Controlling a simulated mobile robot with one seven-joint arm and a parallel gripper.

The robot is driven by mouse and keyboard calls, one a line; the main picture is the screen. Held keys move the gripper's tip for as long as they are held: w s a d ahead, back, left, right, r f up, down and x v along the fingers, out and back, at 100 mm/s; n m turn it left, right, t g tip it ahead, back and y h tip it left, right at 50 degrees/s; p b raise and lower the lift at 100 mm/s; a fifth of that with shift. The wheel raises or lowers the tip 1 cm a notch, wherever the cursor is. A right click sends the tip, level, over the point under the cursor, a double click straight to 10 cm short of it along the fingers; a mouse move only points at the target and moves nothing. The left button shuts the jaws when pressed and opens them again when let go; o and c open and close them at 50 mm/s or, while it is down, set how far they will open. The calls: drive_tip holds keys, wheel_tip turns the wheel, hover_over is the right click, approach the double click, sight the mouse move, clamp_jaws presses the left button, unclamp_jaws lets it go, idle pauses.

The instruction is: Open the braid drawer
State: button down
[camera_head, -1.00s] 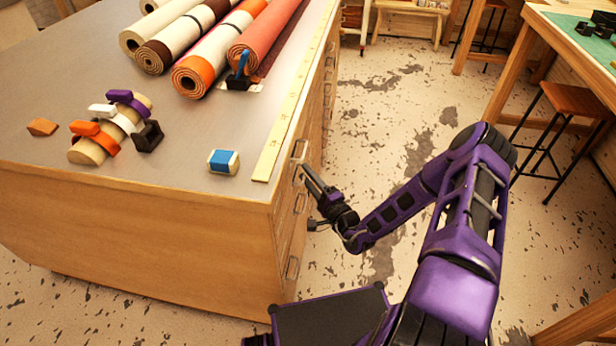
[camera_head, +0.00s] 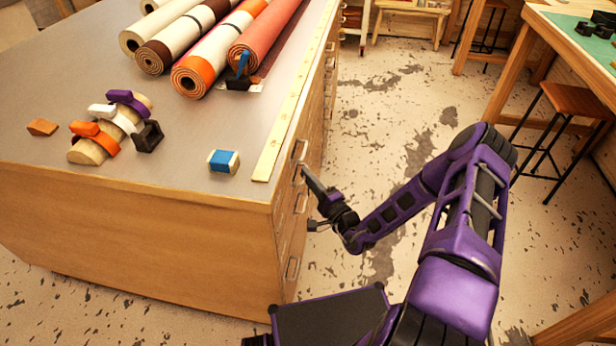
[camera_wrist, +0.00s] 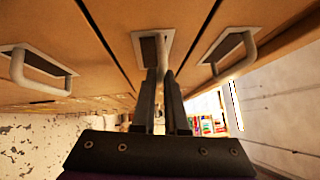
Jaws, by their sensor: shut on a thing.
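The wooden drawer cabinet (camera_head: 140,235) has a column of drawers with metal pull handles on its right-hand face. My gripper (camera_head: 307,173) reaches that face near its front corner, among the upper handles. In the wrist view my gripper (camera_wrist: 165,80) has its two fingers closed on the middle pull handle (camera_wrist: 166,42). One handle shows on either side of it, a left one (camera_wrist: 40,75) and a right one (camera_wrist: 235,60). Label plates sit at the handles, but I cannot read them. The gripped drawer looks about flush with its neighbours.
A stool (camera_head: 575,100) and a workbench (camera_head: 550,40) stand to the right. The floor beside the drawer face is largely open.

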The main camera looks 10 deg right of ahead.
idle(0.8)
drive_tip(key=s+d, duration=0.4)
drive_tip(key=d, duration=0.5)
drive_tip(key=s+d, duration=0.4)
drive_tip(key=d, duration=0.5)
drive_tip(key=shift+d+b, duration=0.35)
drive_tip(key=shift+b, duration=0.05)
drive_tip(key=c, duration=1)
unclamp_jaws()
drive_tip(key=shift+w, duration=0.1)
drive_tip(key=shift+o, duration=0.2)
drive_tip(key=v, duration=1.7)
drive_tip(key=shift+s, duration=0.2)
